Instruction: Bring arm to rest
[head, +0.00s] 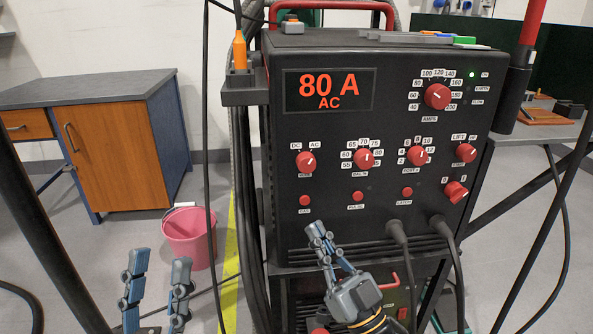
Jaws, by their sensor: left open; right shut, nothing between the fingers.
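My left gripper (156,284) is at the bottom left, its two fingers upright and apart, with nothing between them. My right gripper (319,233) is in front of the lower part of the black welding machine (330,135). Its fingers are together and hold nothing. It is below the row of small red buttons; whether it touches the panel I cannot tell. The machine's display (328,91) reads 80 A AC. Red knobs, including the amps knob (438,96), sit on its front.
Two black cables (398,233) leave the machine's lower front, close to the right gripper. A pink bucket (189,237) stands on the floor behind the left gripper. A cabinet (117,150) with an orange door is at the left. Dark bars cross both lower sides.

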